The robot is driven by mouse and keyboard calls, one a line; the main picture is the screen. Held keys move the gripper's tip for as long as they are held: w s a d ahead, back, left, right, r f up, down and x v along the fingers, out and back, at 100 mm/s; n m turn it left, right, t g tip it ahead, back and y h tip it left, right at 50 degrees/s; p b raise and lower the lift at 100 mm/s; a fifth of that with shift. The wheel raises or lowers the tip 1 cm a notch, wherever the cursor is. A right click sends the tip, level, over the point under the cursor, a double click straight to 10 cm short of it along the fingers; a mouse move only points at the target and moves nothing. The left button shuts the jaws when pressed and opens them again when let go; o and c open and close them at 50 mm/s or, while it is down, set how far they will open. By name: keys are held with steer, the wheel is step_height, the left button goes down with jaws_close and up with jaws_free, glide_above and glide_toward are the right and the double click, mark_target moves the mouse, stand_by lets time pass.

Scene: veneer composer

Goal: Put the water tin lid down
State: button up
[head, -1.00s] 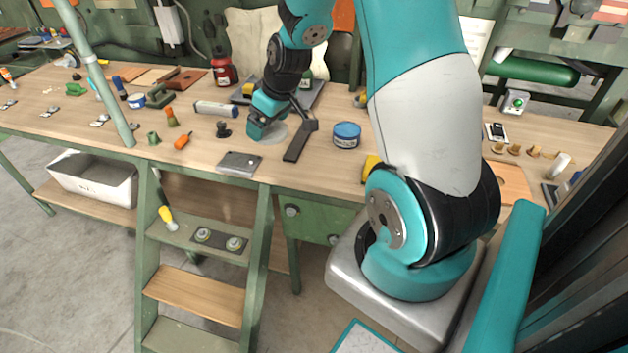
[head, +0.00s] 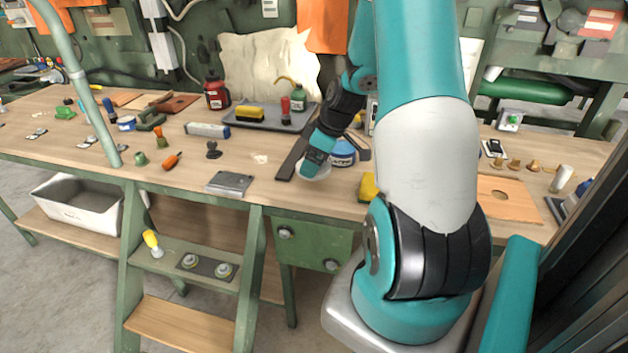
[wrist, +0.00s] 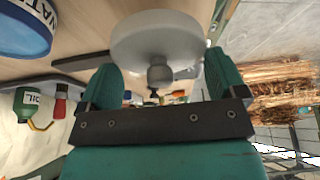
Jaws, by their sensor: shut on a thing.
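My gripper (head: 317,163) is shut on the knob of the water tin lid, a pale grey round disc (head: 320,175). In the wrist view the lid (wrist: 157,38) spans the space beyond the fingers (wrist: 160,75), with its knob between them. The lid is close over the workbench near its front edge; I cannot tell whether it touches the wood. The blue water tin (head: 343,150) stands just right of and behind my gripper, partly hidden by it. The tin also shows at the upper left of the wrist view (wrist: 22,30).
A dark flat bar (head: 291,160) lies left of my gripper. A metal plate (head: 230,183) lies at the front edge, and a yellow block (head: 368,187) is to the right. A grey tray (head: 262,121) is behind. Bare wood lies around the small pale scrap (head: 260,158).

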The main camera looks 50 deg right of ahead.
mark_target(309, 186)
steer(key=shift+f+b, duration=0.3)
steer(key=shift+f, duration=2.65)
